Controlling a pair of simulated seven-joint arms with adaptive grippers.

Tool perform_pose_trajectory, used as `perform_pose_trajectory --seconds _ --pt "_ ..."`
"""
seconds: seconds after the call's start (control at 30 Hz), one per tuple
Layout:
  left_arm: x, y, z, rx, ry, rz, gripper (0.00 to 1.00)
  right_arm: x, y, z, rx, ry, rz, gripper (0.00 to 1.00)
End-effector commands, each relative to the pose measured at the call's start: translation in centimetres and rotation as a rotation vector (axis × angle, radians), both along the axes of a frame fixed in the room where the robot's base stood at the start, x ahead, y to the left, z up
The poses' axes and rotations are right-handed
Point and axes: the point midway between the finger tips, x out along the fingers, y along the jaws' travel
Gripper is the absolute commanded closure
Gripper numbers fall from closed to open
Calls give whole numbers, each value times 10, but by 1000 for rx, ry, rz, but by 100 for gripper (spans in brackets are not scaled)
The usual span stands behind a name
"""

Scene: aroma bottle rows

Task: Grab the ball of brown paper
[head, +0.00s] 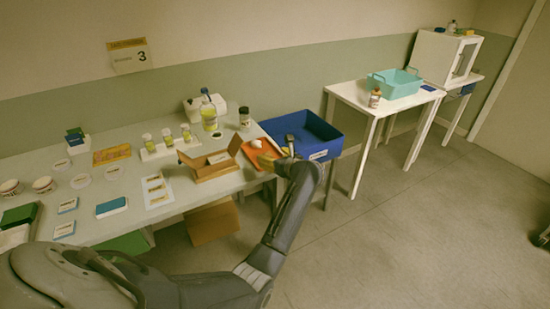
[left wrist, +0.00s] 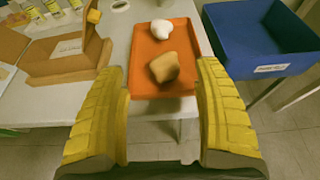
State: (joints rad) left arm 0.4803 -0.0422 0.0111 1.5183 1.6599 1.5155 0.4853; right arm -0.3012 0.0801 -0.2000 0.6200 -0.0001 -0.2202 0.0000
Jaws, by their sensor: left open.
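The ball of brown paper (left wrist: 164,67) lies on an orange tray (left wrist: 148,86), near its front end, in the left wrist view. A white crumpled ball (left wrist: 161,28) lies behind it on the same tray. My left gripper (left wrist: 164,82) is open, with one yellow finger on each side of the picture. The brown ball shows between and beyond the fingertips, and nothing is held. In the head view, my left gripper (head: 277,158) is over the right end of the table and hides the brown ball, while the white ball (head: 256,143) shows beside it. My right gripper is not in view.
A blue bin (head: 320,134) stands right of the tray. An open cardboard box (head: 212,164) is on its left. Bottles, vials, cards and dishes cover the long table (head: 165,205). A side table with a teal basket (head: 393,84) stands farther right.

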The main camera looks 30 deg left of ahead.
Motion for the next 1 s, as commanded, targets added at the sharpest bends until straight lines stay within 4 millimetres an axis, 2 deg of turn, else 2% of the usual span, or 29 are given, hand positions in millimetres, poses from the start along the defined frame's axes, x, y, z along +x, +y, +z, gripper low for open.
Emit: perform_pose_trajectory --seconds 0.07,0.17,0.8,1.0 --pt "0 -6 -6 -29 -4 3 31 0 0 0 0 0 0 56" --pt "3 -3 -10 -42 -6 6 31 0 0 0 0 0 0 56" --pt "32 47 -33 -37 -6 5 31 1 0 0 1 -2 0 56" --pt "35 51 -35 -38 -6 4 31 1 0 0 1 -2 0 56"
